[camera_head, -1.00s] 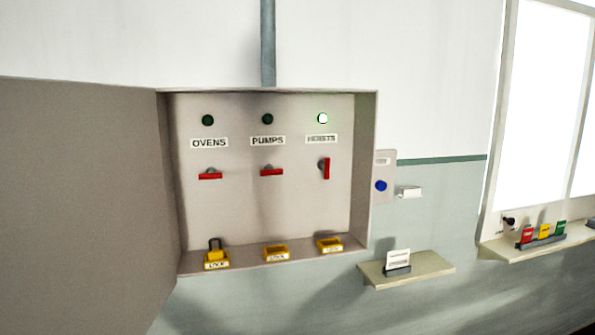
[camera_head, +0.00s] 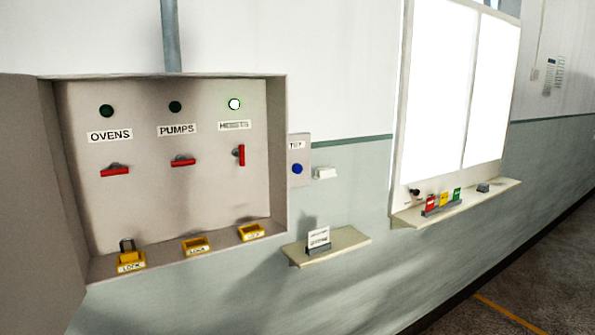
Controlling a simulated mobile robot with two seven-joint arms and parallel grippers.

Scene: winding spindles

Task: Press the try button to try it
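The try button is a round blue knob (camera_head: 297,169) on a small grey wall plate (camera_head: 299,151) with a label that seems to read TRY. The plate is just right of the open grey switch cabinet (camera_head: 285,150). Inside, the OVENS switch (camera_head: 115,170) and PUMPS switch (camera_head: 183,161) have red handles lying level. The third red handle (camera_head: 241,155), under a label that seems to read HOISTS, stands upright. The lamp above it (camera_head: 234,104) is lit; the other two lamps are dark. Neither of my grippers is in view.
Several yellow trays line the cabinet's bottom ledge; the left tray (camera_head: 131,263) holds a padlock. A small shelf (camera_head: 340,243) with a card holder (camera_head: 318,240) juts out below the button. A whiteboard (camera_head: 440,90) has a ledge with coloured cards.

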